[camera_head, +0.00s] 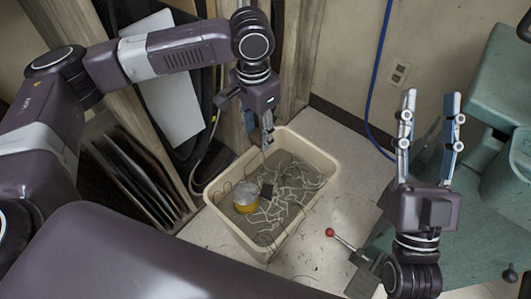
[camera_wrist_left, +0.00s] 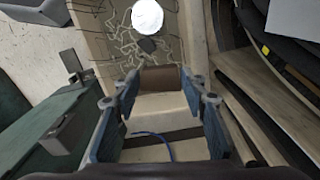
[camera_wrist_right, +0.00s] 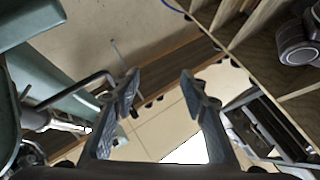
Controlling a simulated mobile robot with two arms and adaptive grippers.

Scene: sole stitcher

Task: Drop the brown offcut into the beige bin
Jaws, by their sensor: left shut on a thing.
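The beige bin (camera_head: 232,233) stands on the floor in the middle of the head view; its end wall also shows in the left wrist view (camera_wrist_left: 160,106). Inside it lie loose pale threads, a small dark piece (camera_head: 266,191) and a yellow-sided round thing with a pale top (camera_head: 245,197). My left gripper (camera_head: 261,140) points down at the bin's far end, shut on the brown offcut (camera_wrist_left: 165,79). In the head view the fingers mostly hide the offcut. Its exact height over the rim is hard to tell. My right gripper (camera_head: 431,95) is open and empty, pointing up, right of the bin.
Dark sheets (camera_head: 140,175) lean in a wooden rack left of the bin. A green machine (camera_head: 500,150) stands at the right, and a lever with a red knob (camera_head: 330,232) is near the bin. A blue cable (camera_head: 375,80) hangs along the wall.

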